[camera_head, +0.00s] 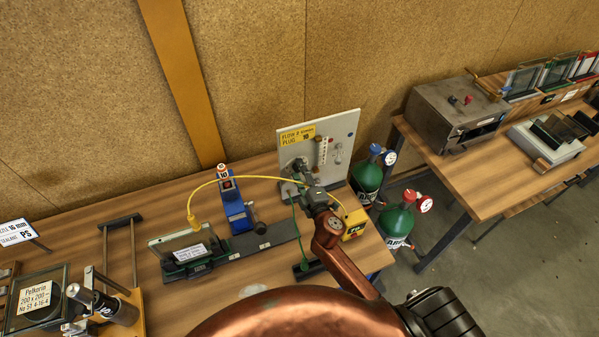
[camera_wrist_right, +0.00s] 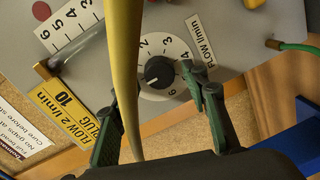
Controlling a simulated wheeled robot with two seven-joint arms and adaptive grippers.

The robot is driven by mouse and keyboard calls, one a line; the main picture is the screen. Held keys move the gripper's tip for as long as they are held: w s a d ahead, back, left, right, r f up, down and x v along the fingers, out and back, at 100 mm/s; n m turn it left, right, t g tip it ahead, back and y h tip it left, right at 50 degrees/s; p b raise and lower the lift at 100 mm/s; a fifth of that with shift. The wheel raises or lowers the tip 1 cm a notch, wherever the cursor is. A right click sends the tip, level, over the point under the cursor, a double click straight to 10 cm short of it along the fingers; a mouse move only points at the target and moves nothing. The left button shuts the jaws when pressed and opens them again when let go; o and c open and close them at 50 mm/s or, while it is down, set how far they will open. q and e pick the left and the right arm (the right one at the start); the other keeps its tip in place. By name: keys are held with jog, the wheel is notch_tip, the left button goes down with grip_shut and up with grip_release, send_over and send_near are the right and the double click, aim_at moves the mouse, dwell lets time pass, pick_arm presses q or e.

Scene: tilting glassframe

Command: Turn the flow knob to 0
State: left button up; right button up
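The flow knob (camera_wrist_right: 160,72) is a round black knob on a white numbered dial (camera_wrist_right: 172,48), labelled "FLOW l/min". A small pale mark shows at its lower left; which number it points to I cannot tell. The dial's left part is partly covered by a yellow hose. My right gripper (camera_wrist_right: 148,92) is open, its green-grey fingers apart on either side below the knob; contact is not visible. In the head view, the right gripper (camera_head: 303,178) is in front of the pale panel (camera_head: 345,135), and the knob cannot be made out. My left gripper is out of view.
The yellow hose (camera_wrist_right: 125,60) crosses close before the wrist camera. A flowmeter tube (camera_wrist_right: 75,45) and yellow "PLUG 10" label (camera_wrist_right: 62,110) are beside the dial. Green gas cylinders (camera_head: 396,222) stand right of the bench; a blue clamp device (camera_head: 236,208) is left of the panel.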

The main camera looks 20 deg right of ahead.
jog(key=shift+s, duration=0.25)
jog(key=s, duration=1.1)
jog(key=shift+s+a+r, duration=0.3)
jog(key=shift+r, duration=0.1)
